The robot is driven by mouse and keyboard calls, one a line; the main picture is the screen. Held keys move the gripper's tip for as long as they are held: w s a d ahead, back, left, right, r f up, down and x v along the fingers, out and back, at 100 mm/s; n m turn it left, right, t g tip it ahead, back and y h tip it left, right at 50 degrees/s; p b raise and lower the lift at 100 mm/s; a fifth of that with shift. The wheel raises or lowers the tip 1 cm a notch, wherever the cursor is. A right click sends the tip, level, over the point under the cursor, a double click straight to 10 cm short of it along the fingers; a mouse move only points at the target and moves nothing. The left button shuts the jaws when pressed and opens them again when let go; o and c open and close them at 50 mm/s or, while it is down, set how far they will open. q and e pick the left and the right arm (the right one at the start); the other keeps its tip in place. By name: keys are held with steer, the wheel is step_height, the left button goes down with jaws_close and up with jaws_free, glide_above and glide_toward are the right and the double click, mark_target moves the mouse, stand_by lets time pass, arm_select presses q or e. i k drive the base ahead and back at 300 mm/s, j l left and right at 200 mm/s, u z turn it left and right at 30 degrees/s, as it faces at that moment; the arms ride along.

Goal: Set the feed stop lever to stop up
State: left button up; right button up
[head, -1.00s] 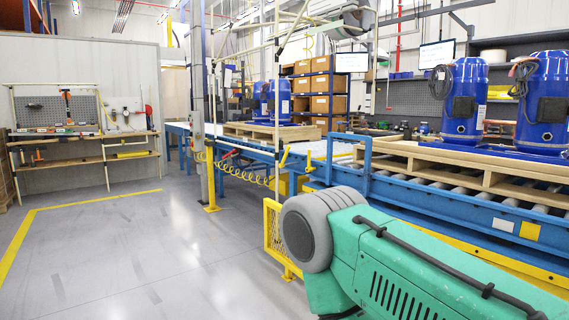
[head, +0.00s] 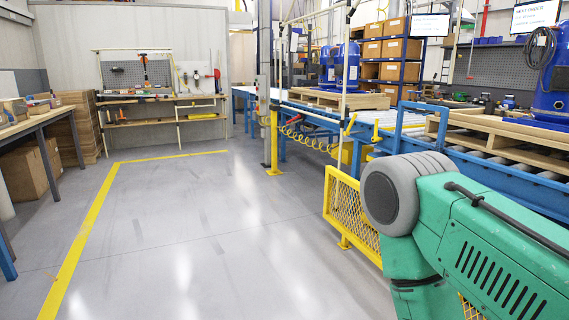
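A small yellow lever-like handle (head: 350,124) stands tilted at the near edge of the blue roller conveyor (head: 420,136), right of centre. It may be the feed stop lever, but I see no readable label on it. A second small yellow piece (head: 377,131) is just right of it. Both are too small for me to tell the setting. Neither of my grippers is in view, so nothing of mine is seen touching the handle.
A yellow mesh guard (head: 348,207) stands before the conveyor. A green body with a grey rounded end, possibly mine, covers the lower right. A yellow-based post (head: 273,145) stands by the conveyor. A workbench (head: 165,103) is at the back. The grey floor (head: 200,225) is clear.

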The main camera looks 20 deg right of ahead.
mark_target(345, 133)
steer(key=i+l+z, duration=0.35)
steer(key=i, duration=0.5)
steer(key=i+z, duration=0.35)
steer(key=i, duration=0.55)
